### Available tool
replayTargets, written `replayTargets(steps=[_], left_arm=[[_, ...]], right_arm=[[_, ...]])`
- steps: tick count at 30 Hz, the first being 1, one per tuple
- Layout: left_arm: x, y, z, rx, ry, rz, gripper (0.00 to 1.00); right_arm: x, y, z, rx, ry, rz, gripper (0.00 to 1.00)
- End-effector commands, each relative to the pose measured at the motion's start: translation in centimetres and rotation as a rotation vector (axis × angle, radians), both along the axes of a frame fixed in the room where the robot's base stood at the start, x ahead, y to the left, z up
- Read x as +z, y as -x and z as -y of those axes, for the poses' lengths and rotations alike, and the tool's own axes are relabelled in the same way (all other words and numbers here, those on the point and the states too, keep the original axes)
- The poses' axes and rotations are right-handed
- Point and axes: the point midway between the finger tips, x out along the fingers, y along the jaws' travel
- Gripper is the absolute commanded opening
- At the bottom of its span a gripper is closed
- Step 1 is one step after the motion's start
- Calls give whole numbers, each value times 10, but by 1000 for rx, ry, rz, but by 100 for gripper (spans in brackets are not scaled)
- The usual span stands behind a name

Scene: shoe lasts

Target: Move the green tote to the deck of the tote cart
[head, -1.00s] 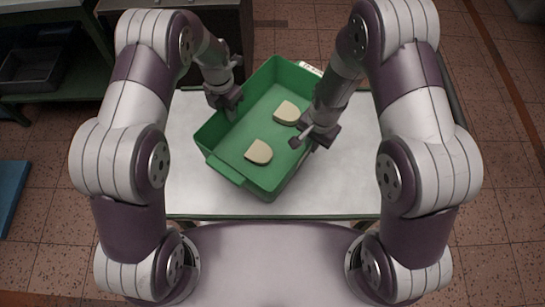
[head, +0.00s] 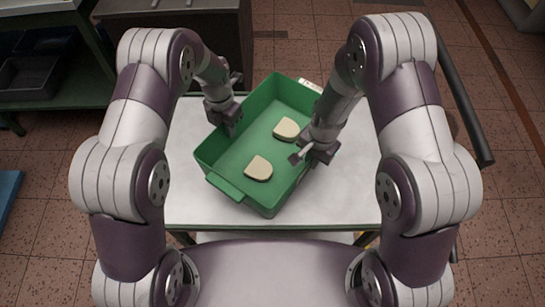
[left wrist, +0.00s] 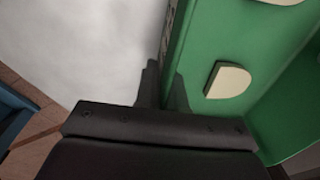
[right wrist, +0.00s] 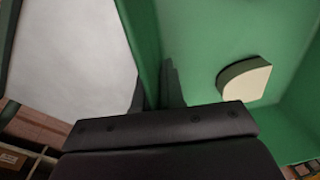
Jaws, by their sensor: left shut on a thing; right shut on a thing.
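The green tote (head: 236,163) is an open box, turned at an angle over a white-topped table with a green edge (head: 345,197). I cannot tell whether its base touches the top. Two cream, rounded pieces (head: 258,168) (head: 286,129) lie flat inside it. My left gripper (head: 228,126) is shut on the tote's left wall; the left wrist view shows the fingers astride the wall (left wrist: 190,50). My right gripper (head: 312,156) is shut on the right wall, also astride it in the right wrist view (right wrist: 145,40). I cannot identify the tote cart or its deck for certain.
A dark bar (head: 463,95) stands at the right, beyond my right arm. A dark cabinet (head: 180,30) is behind the table. A green-edged bench with dark trays (head: 35,75) is at the upper left. A blue surface (head: 8,192) is at the left edge. Tiled floor shows around.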

Motion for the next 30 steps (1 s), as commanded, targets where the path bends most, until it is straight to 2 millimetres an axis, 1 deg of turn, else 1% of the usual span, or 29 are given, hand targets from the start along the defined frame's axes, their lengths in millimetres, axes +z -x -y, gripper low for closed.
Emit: replayTargets(steps=[1, 2, 3, 10, 13, 14, 17, 21, 24, 27, 30], left_arm=[[-1, 0, 0, 0, 1, 1, 18], [0, 0, 0, 0, 1, 1, 28], [0, 0, 0, 0, 0, 0, 34], [0, 0, 0, 0, 0, 0, 34], [6, -1, 0, 0, 0, 1, 34], [11, -1, 0, 0, 0, 2, 34], [34, -2, -2, 0, 1, 5, 34], [72, -4, -4, 1, 1, 5, 34], [95, -4, -5, 1, 1, 4, 34], [111, -4, -6, 0, 1, 3, 34], [119, -4, -6, 0, 0, 1, 34]], right_arm=[[-1, -1, 0, 0, 0, 1, 18], [0, -1, 0, 0, 0, 1, 28], [0, 0, 0, 0, 0, 1, 34], [0, 0, 0, 0, 0, 0, 34], [0, 0, 0, 0, 0, 0, 34], [0, 0, 0, 0, 0, 0, 34], [0, 0, 0, 0, 0, 0, 34], [0, 0, 0, 0, 0, 0, 34], [0, 0, 0, 0, 0, 0, 34], [0, 0, 0, 0, 0, 0, 34], [2, 0, 0, 0, 0, 1, 34]])
